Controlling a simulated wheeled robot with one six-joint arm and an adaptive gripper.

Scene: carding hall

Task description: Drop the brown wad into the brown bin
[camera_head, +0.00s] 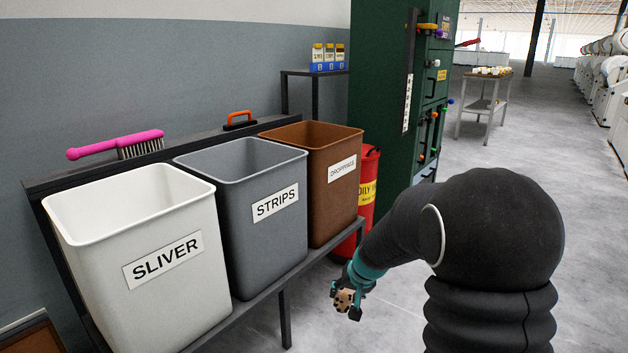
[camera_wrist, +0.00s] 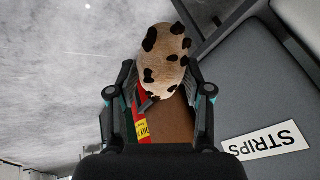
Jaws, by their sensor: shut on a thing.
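The wad is tan with dark spots; it shows in the head view (camera_head: 343,301) and large in the wrist view (camera_wrist: 163,62). My gripper (camera_head: 346,300) is shut on it, with a finger on each side in the wrist view (camera_wrist: 162,84). The brown bin (camera_head: 325,205), labelled DROPPINGS, is the far one of three on the stand. My gripper hangs to the right of the bins, lower in the picture than the brown bin's rim and clear of it. The brown bin's side partly shows behind the wad in the wrist view (camera_wrist: 174,122).
A grey STRIPS bin (camera_head: 243,225) and a white SLIVER bin (camera_head: 150,290) stand nearer on the black stand (camera_head: 240,328). A red can (camera_head: 366,190) stands just beyond the brown bin. A green machine (camera_head: 378,90) rises behind. Open floor lies to the right.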

